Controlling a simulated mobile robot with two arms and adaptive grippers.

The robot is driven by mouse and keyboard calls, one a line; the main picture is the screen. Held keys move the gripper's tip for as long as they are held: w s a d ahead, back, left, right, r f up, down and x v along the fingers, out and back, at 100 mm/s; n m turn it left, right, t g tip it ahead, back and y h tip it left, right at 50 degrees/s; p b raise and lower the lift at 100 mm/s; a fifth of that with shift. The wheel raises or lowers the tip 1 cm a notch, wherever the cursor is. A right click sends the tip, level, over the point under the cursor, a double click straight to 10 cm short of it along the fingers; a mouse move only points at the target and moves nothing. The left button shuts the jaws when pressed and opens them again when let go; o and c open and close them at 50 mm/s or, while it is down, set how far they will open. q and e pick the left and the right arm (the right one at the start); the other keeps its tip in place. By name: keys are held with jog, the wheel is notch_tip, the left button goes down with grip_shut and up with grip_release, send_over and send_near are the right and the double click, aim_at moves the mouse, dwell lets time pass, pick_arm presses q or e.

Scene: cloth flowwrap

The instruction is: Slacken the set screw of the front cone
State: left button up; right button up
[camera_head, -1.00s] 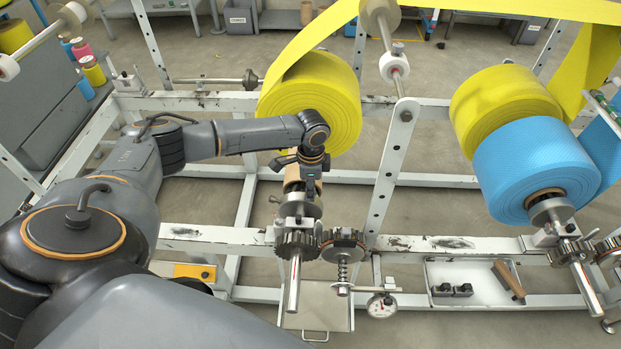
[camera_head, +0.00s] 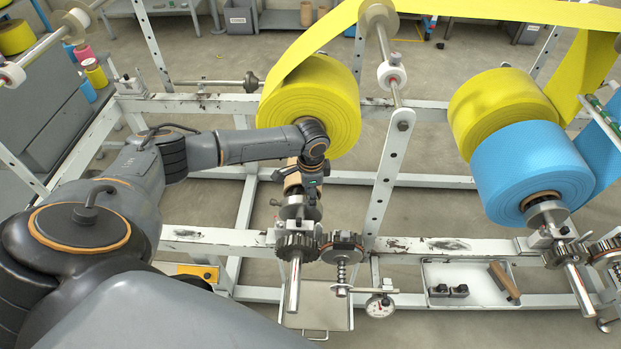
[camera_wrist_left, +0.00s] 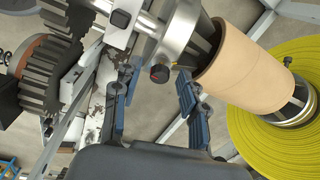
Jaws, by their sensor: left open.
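The front cone (camera_head: 298,212) is a shiny metal cone on the shaft behind the dark gear, at the near end of a bare cardboard core. In the left wrist view the cone (camera_wrist_left: 184,32) points into the brown core (camera_wrist_left: 240,66). My right gripper is out of view.
A yellow roll (camera_head: 325,100) stands behind the core. A slanted white post (camera_head: 388,180) rises right of the gripper. A white tray (camera_head: 440,272) holds dark blocks and a wooden-handled tool.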

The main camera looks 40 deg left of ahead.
pick_arm(q)
notch_tip(320, 180, up, 12)
jog(key=shift+s+d, duration=0.25)
dwell(0.6)
